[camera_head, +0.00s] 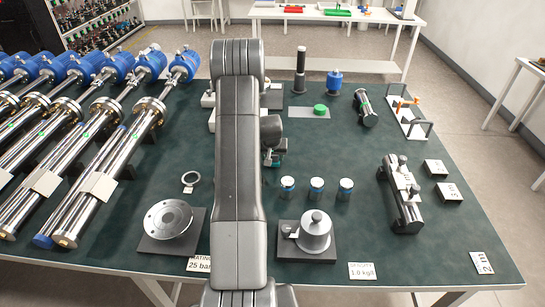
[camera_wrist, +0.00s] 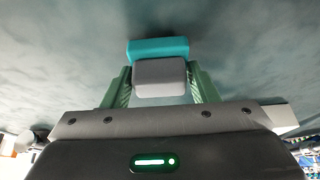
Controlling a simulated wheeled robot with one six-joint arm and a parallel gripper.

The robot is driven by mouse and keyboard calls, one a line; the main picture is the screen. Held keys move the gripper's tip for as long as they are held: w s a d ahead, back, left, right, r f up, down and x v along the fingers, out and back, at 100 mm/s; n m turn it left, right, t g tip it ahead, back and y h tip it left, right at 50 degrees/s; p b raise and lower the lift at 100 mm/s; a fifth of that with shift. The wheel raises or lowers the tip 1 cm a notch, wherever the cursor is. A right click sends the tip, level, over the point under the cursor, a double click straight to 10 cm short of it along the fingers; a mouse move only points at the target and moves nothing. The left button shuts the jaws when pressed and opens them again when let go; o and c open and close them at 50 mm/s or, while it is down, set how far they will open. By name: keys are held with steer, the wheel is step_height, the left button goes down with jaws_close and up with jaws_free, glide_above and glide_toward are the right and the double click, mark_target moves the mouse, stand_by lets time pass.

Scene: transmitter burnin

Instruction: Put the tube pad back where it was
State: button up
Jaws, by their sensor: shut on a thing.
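In the wrist view, the green fingers of my gripper (camera_wrist: 158,73) are shut on a block with a grey near part and a teal far part (camera_wrist: 158,48), which I take to be the tube pad. Dark green mat surface lies beyond it, and I cannot tell whether the block touches it. In the head view, my gripper (camera_head: 274,154) shows only partly at the right edge of my arm, over the middle of the table. My arm hides much of that area.
Long steel tubes with blue ends (camera_head: 130,110) fill the left side. A flanged disc (camera_head: 168,218) and a weight (camera_head: 315,232) stand at the front. Several small jars (camera_head: 316,186) stand right of my arm. A cylinder on a stand (camera_head: 403,190) is farther right.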

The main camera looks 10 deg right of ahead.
steer(key=shift+f, duration=0.4)
steer(key=shift+f, duration=0.2)
steer(key=o, duration=0.9)
steer(key=shift+o, duration=0.2)
steer(key=shift+r, duration=0.15)
steer(key=shift+r, duration=0.2)
steer(key=b+v, duration=0.1)
steer(key=v, duration=1)
steer(key=shift+s+r+b, duration=0.2)
steer(key=shift+r+b, duration=0.1)
steer(key=shift+a, duration=0.1)
